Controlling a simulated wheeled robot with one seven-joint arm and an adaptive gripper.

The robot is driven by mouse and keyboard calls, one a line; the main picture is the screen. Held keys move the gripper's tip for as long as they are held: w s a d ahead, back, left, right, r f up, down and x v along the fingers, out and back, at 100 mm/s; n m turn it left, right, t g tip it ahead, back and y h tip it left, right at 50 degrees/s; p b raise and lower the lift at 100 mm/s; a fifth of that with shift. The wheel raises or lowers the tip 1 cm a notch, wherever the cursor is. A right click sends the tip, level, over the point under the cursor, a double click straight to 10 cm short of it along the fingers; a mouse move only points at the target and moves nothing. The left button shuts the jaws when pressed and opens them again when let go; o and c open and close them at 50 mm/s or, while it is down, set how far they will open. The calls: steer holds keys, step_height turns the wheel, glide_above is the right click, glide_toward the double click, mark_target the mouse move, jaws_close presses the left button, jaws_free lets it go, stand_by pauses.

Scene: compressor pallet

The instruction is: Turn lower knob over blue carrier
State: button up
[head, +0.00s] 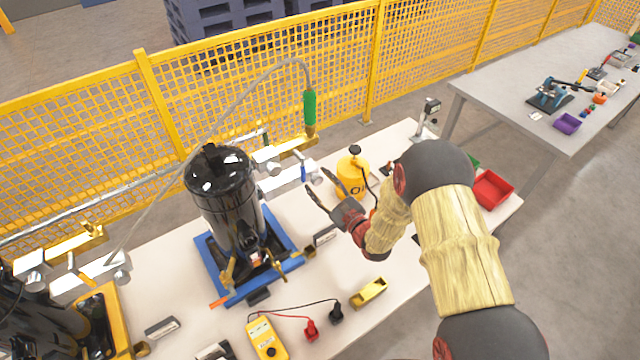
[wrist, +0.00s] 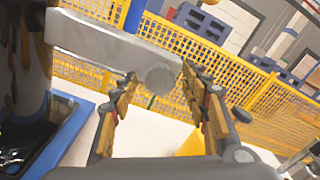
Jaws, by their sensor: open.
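The black compressor (head: 228,205) stands upright on the blue carrier (head: 280,285); the carrier's edge also shows at lower left in the wrist view (wrist: 62,135). To the compressor's right, a silver bar (head: 285,180) sits below a brass one (head: 290,149). The lower knob (head: 313,171) is the round grey end of the silver bar. In the wrist view the knob (wrist: 160,76) appears between my fingertips. My gripper (head: 319,184) is open, its fingers to either side of the knob in that view. I cannot tell whether they touch it.
A yellow can (head: 354,174) with a black top stands just behind my gripper. A hose with a green grip (head: 310,108) rises above the bars. A yellow meter (head: 263,338) and a red bin (head: 492,189) are on the table. Yellow mesh fencing (head: 260,85) runs behind.

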steer(key=v, duration=1.2)
stand_by(0.4)
